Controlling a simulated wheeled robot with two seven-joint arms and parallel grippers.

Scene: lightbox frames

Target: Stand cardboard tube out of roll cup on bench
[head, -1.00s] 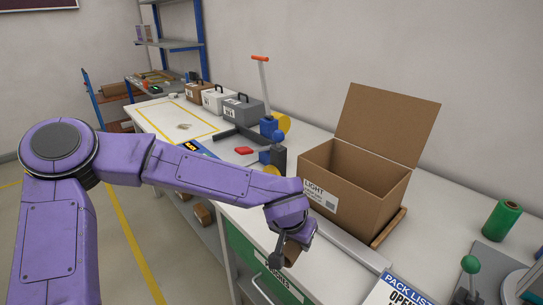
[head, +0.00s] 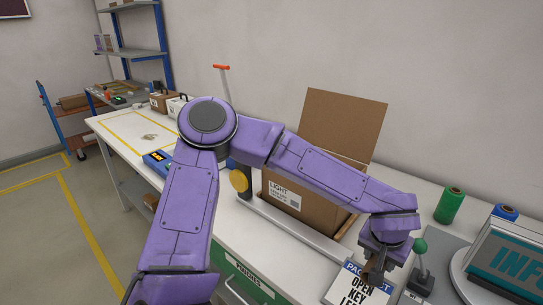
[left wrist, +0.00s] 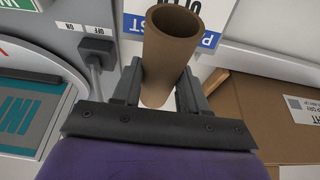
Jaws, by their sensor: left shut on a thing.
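My left gripper (head: 376,272) is low over the right part of the white bench (head: 240,222), above or beside the pack list sheet. It is shut on a brown cardboard tube (left wrist: 170,50). In the left wrist view the tube stands out between the two fingers, its open end showing. In the head view the tube is mostly hidden by the gripper. I cannot make out whether its lower end touches the bench. A roll cup cannot be told in these frames. My right gripper is not in view.
An open cardboard box (head: 285,190) stands behind my left arm. To the right are a pack list sheet (head: 358,287), a green-knobbed lever (head: 420,262), a green roll (head: 449,206) and a teal INFO panel (head: 510,262). The bench's front left is clear.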

